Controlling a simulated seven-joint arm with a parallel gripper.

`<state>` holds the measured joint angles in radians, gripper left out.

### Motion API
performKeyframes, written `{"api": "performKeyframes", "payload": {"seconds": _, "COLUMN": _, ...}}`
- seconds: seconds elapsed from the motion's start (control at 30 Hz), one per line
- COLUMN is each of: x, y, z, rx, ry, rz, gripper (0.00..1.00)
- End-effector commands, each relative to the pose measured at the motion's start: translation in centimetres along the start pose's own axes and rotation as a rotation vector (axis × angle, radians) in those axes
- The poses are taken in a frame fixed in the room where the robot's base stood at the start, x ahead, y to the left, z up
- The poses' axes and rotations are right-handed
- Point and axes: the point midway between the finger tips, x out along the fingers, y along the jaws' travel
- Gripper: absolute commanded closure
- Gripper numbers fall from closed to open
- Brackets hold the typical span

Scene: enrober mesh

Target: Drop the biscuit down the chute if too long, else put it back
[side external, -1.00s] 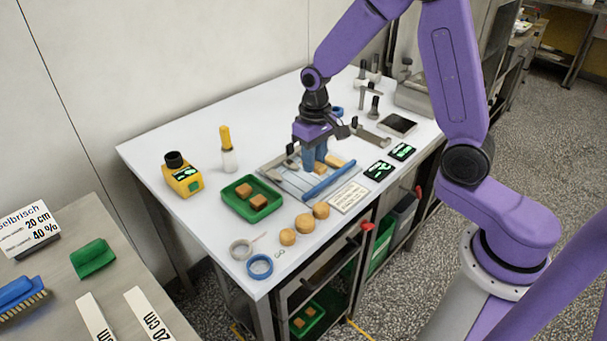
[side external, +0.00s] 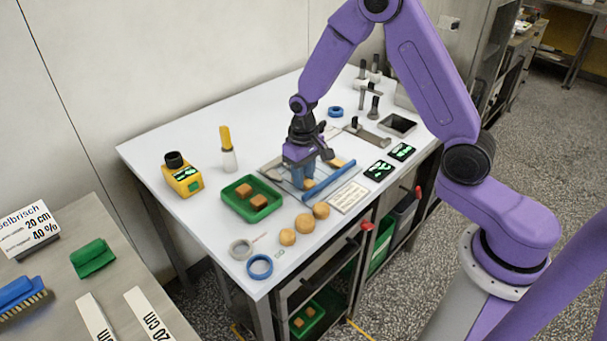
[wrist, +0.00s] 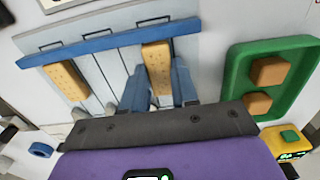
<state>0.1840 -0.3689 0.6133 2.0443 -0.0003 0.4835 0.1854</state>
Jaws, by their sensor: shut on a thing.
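In the side view the held biscuit (side external: 308,184) shows just below the fingers. A second biscuit (wrist: 67,82) lies in a lane to the left in the wrist view. A dark framed square (side external: 398,124), possibly the chute, is at the right of the table.
A green tray (side external: 235,207) with two brown pieces stands left of the mesh. Round biscuits (side external: 304,223), a lettered card (side external: 349,197) and two lit displays (side external: 379,170) line the front.

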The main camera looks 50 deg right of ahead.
Motion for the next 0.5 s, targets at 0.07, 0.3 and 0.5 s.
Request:
{"api": "performKeyframes", "payload": {"seconds": 0.07, "x": 0.1, "y": 0.0, "z": 0.02, "rx": 0.0, "ry": -0.001, "rz": 0.0, "gripper": 0.88}}
{"api": "performKeyframes", "payload": {"seconds": 0.3, "x": 0.28, "y": -0.01, "z": 0.01, "rx": 0.0, "ry": 0.0, "rz": 0.0, "gripper": 0.46}}
{"api": "performKeyframes", "payload": {"seconds": 0.5, "x": 0.25, "y": -0.01, "z": 0.01, "rx": 0.0, "ry": 0.0, "rz": 0.0, "gripper": 0.46}}
